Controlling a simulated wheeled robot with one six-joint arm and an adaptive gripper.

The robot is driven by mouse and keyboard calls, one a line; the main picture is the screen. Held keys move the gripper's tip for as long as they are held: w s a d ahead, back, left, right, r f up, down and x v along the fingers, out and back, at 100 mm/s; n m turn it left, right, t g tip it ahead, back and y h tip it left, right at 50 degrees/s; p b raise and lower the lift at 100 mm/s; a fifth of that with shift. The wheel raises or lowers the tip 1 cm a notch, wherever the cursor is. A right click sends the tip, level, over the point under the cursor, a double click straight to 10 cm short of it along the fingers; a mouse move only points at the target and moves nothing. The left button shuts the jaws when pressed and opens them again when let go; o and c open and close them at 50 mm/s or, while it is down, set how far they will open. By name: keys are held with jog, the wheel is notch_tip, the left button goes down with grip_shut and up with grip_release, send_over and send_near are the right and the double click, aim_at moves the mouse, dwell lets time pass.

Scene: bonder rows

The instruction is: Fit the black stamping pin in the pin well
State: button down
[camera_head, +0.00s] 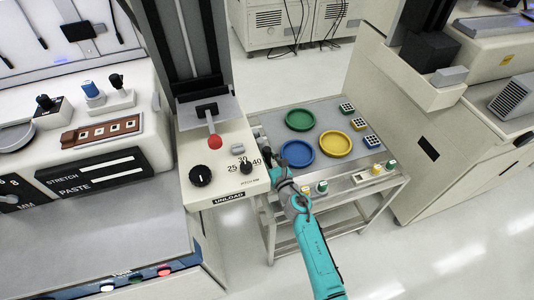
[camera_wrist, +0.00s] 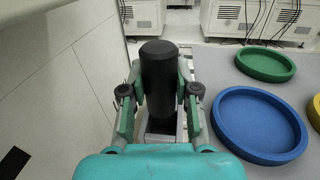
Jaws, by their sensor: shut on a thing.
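A black stamping pin (camera_wrist: 160,72), a thick dark cylinder, stands between the fingers of my gripper (camera_wrist: 160,98) in the wrist view. Both fingers close on its sides, and it looks roughly in line with the gripper. In the head view my gripper (camera_head: 276,172) is over the left edge of the cart, just right of the machine panel; the pin is hard to make out there. A brown block with several square holes (camera_head: 101,132) lies on the machine ledge at left.
The cart (camera_head: 340,112) carries green (camera_head: 300,120), blue (camera_head: 297,154) and yellow (camera_head: 336,144) round trays and small dotted blocks. A panel with a red-ball lever (camera_head: 214,141) and black knob (camera_head: 201,176) rises close to the left of my gripper. Floor is free at lower right.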

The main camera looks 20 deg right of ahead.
aim_at(267, 163)
jog(key=shift+f, duration=0.7)
jog(key=shift+f, duration=0.1)
dwell(0.5)
jog(key=shift+f, duration=0.3)
jog(key=shift+f, duration=0.55)
dwell(0.5)
jog(key=shift+f, duration=0.3)
jog(key=shift+f, duration=0.25)
jog(key=c, duration=0.8)
grip_release()
jog(key=shift+s, duration=0.1)
